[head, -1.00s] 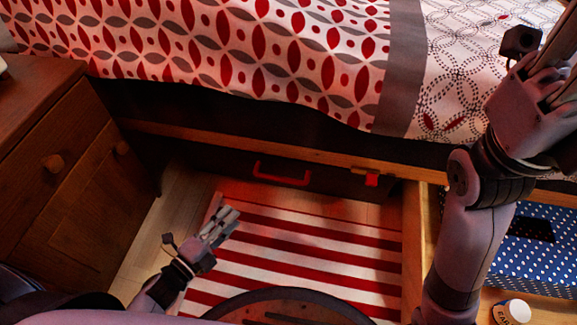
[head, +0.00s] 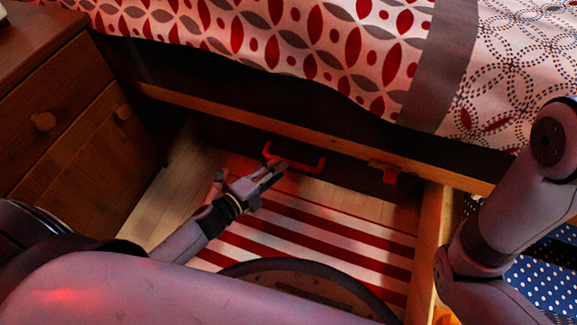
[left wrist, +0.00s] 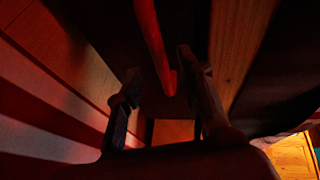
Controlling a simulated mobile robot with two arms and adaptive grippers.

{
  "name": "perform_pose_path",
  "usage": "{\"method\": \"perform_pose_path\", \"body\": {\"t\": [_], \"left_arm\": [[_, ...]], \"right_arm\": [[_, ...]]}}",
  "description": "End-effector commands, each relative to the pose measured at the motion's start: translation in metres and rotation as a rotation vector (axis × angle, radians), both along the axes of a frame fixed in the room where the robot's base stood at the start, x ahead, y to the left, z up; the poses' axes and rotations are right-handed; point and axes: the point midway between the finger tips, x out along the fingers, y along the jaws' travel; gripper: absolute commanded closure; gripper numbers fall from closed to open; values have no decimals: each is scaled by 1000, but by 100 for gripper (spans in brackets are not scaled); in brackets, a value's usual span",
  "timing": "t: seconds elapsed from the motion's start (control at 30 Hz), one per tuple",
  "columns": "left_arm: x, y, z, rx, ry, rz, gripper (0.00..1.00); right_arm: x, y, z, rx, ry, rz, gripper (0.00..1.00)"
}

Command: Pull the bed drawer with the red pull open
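The red pull (head: 293,163) is a bar handle on the dark bed drawer front (head: 345,176), under the bed's wooden rail. The drawer front looks flush beneath the bed. My left gripper (head: 279,168) is close in front of the pull. In the left wrist view the gripper (left wrist: 160,66) is open, its two fingers apart, and the red pull (left wrist: 153,40) runs between and beyond them. I cannot tell whether a finger touches it. My right arm is at the right of the head view; its gripper is out of view.
A wooden nightstand (head: 65,130) stands at the left. A red-and-white striped rug (head: 320,235) lies before the drawer. To the right, a wooden side board (head: 429,240) borders an open space with a blue dotted box (head: 545,275).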

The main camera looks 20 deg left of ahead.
Motion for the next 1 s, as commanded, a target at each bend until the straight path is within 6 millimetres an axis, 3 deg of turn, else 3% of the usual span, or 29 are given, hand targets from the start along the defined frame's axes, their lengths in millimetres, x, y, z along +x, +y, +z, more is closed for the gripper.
{"method": "perform_pose_path", "body": {"t": [0.13, 0.33, 0.7, 1.0], "left_arm": [[25, -11, -8, 2, -3, -1, 65], [43, -20, -11, 1, 0, 0, 65], [47, -22, -10, 0, 1, 0, 66], [47, -22, -10, 0, 1, 0, 86]], "right_arm": [[-16, 1, -2, -2, -43, -2, 65], [-15, 1, -10, -2, -40, -2, 65], [-15, 1, -10, -3, -41, -2, 65], [-15, 1, -10, -3, -42, -2, 65]]}}
